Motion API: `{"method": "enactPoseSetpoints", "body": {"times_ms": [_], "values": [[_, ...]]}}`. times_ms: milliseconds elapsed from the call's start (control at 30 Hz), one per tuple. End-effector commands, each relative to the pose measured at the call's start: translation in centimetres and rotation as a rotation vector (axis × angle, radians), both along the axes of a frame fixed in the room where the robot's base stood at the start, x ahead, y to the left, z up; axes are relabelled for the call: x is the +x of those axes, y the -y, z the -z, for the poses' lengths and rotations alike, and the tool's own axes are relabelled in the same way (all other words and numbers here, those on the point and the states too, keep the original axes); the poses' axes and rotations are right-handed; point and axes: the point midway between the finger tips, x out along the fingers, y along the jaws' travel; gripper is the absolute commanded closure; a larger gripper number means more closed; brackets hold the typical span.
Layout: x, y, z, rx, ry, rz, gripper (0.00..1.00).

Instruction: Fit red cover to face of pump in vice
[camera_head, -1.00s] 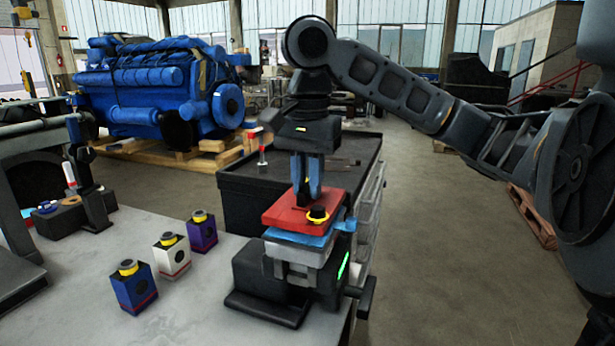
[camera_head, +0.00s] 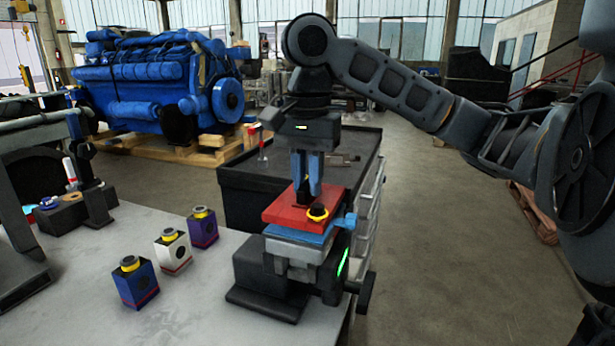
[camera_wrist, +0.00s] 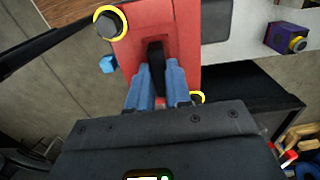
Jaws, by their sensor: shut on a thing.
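The red cover (camera_head: 290,211) is a flat plate with a dark upright handle and a black knob ringed in yellow near its front right. My gripper (camera_head: 306,192), with blue fingers, is shut on the handle from above. The wrist view also shows the red cover (camera_wrist: 178,35) with the fingers (camera_wrist: 157,82) closed around the dark handle. The cover lies over the blue-topped pump (camera_head: 300,236), which is held in the black vice (camera_head: 262,272). From here I cannot tell whether the cover is fully seated on the face.
Blue (camera_head: 135,283), white (camera_head: 172,252) and purple (camera_head: 203,228) boxes with yellow-ringed tops stand left of the vice on the bench (camera_head: 190,310). A dark tool cabinet (camera_head: 245,195) stands behind. A dark block (camera_head: 75,213) with small parts lies at far left.

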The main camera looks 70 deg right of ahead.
Motion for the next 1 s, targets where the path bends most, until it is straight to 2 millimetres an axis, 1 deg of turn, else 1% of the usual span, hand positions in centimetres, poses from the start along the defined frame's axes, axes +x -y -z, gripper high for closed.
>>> {"method": "enactPoseSetpoints", "body": {"times_ms": [1000], "values": [[0.0,0.0,1.6,0.000,0.000,0.000,1.00]]}}
